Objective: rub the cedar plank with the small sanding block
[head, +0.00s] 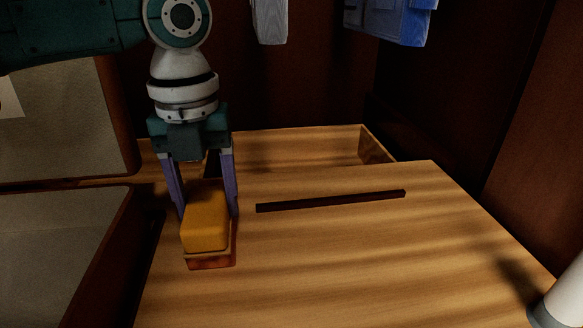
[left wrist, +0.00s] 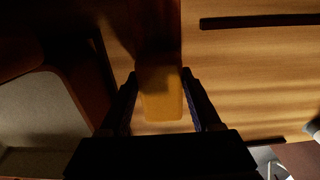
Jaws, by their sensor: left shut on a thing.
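The small sanding block (head: 205,228) is yellow-orange with rounded edges. My left gripper (head: 205,208) points down with its two purple fingers on either side of the block and is shut on it. The block also shows between the fingers in the left wrist view (left wrist: 161,98). The reddish-brown cedar plank (head: 212,263) lies under the block; its near end sticks out below it, and much of it is hidden in the head view. In the left wrist view the dark plank (left wrist: 155,30) runs up from the block. The block appears to touch the plank. My right gripper is not seen.
The plank lies on a striped wooden panel (head: 330,260) with a long dark bar (head: 330,201) to the right. Behind is an open wooden box space (head: 375,147). Grey (head: 269,20) and blue (head: 392,22) cloths hang above.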

